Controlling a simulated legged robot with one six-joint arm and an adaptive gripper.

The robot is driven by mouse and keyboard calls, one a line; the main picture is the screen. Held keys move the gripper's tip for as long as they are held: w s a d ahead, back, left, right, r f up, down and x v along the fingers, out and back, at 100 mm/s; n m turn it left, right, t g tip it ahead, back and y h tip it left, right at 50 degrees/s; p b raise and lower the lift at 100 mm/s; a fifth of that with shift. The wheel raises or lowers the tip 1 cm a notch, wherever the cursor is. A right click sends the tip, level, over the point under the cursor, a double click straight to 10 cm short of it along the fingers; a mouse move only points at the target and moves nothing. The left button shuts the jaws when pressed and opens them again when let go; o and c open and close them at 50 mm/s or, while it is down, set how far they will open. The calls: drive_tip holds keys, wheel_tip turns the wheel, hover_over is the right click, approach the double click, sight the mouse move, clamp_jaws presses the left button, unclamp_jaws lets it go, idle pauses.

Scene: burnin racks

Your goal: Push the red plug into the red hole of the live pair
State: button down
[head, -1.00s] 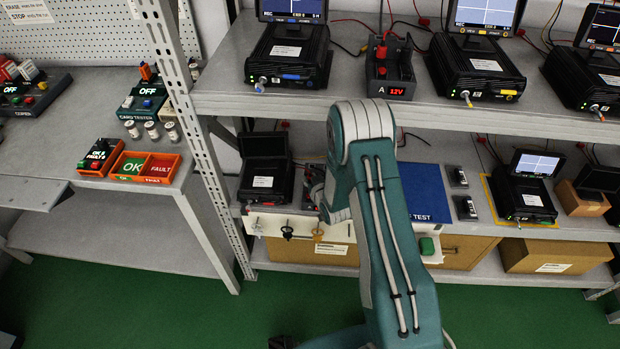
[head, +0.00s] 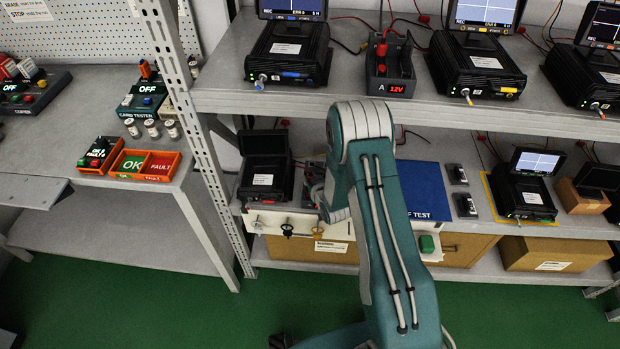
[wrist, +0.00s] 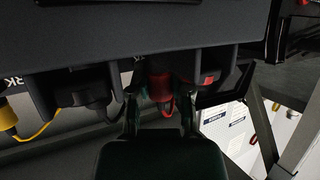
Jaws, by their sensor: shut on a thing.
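My gripper (wrist: 160,108) is seen from behind in the wrist view, its dark fingers on both sides of the red plug (wrist: 160,88). It is shut on the plug, and a red lead hangs from it. The plug's far end meets a dark edge, so I cannot tell whether it is in a hole. A second red part (wrist: 209,78) shows just to the right, between dark dividers. The red hole of the live pair cannot be made out. In the head view my arm hides most of the gripper and the plug on the lower shelf.
In the wrist view a black plug (wrist: 80,96) and a yellow plug (wrist: 8,115) with leads sit to the left. In the head view, a black open-lidded unit (head: 264,180) stands left of my arm and a blue mat (head: 424,188) lies right. The upper shelf (head: 222,100) overhangs.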

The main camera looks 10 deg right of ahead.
drive_tip(key=shift+f, duration=0.4)
idle(0.4)
drive_tip(key=shift+c, duration=0.5)
unclamp_jaws()
drive_tip(key=shift+r, duration=0.15)
drive_tip(key=shift+r, duration=2.6)
